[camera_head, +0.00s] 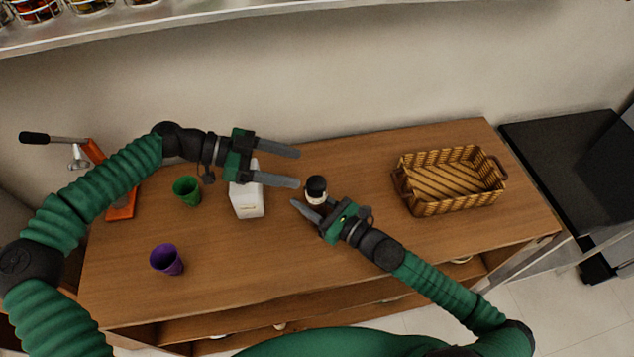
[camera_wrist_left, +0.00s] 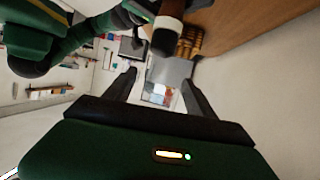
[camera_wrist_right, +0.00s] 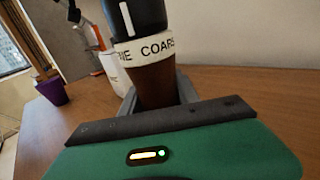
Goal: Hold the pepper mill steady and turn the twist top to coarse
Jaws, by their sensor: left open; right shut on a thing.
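The pepper mill (camera_head: 316,188) stands on the table in the head view, with a black twist top, white band and brown body. My right gripper (camera_head: 312,204) is shut around the brown body below the band. In the right wrist view, the mill's body (camera_wrist_right: 157,85) is between the fingers, and the band reads "NE COARS", cut off by its curve. A white line on the black top (camera_wrist_right: 143,15) points down near the gap before "COARS". My left gripper (camera_head: 298,168) is open and empty, just up and left of the mill. In the left wrist view the black top (camera_wrist_left: 165,38) lies beyond the fingertips.
A white container (camera_head: 247,203) stands under my left gripper. A green cup (camera_head: 187,191), a purple cup (camera_head: 166,260) and an orange lever device (camera_head: 122,204) are at the left. A woven basket (camera_head: 450,180) is at the right. The front middle of the table (camera_head: 260,270) is clear.

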